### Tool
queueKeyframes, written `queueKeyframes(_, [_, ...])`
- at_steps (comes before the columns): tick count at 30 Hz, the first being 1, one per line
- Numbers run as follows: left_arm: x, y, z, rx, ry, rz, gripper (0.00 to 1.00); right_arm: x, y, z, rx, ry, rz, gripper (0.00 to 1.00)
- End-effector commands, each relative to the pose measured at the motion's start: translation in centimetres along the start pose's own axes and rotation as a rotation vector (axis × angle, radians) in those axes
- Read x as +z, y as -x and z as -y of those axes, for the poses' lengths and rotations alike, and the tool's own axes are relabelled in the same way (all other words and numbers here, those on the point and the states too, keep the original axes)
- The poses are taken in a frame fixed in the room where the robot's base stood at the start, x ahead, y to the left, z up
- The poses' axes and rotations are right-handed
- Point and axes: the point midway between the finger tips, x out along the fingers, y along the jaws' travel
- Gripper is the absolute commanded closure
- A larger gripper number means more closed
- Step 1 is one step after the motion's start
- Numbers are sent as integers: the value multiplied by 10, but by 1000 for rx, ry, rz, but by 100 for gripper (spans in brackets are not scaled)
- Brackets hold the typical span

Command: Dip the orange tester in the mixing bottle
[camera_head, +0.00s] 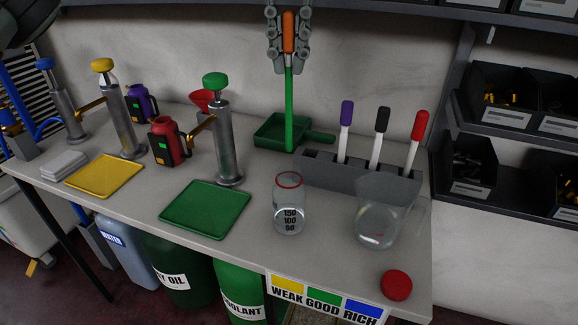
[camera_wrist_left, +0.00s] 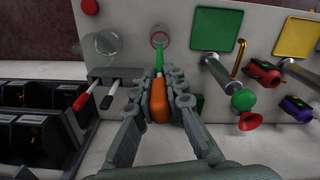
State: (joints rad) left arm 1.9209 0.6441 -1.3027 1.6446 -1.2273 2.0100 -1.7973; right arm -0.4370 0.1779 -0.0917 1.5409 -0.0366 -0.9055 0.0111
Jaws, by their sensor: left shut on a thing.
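The orange tester has an orange handle (camera_head: 288,32) and a long green shaft (camera_head: 289,110). My left gripper (camera_head: 289,58) is shut on the handle and holds the tester upright above the table, with the shaft pointing down. The wrist view shows the handle (camera_wrist_left: 159,102) between the fingers (camera_wrist_left: 160,84). The mixing bottle (camera_head: 289,212) is clear, with a red ring at its mouth and printed volume marks. It stands at the table's front. In the wrist view the shaft's tip appears close to the bottle's mouth (camera_wrist_left: 160,39), but it is not seen inside. My right gripper is not in view.
A grey rack (camera_head: 340,178) holds purple, black and red testers, with an empty slot at left. A clear jug (camera_head: 378,222) stands right of the bottle. A green tray (camera_head: 206,209) and pump (camera_head: 225,140) are left. A red cap (camera_head: 397,285) lies front right.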

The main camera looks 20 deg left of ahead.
Motion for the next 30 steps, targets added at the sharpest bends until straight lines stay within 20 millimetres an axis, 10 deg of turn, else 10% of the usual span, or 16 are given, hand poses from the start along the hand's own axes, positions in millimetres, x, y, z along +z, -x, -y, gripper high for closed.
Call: queueKeyframes(30, [0,40,0,0,0,0,100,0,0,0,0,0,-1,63])
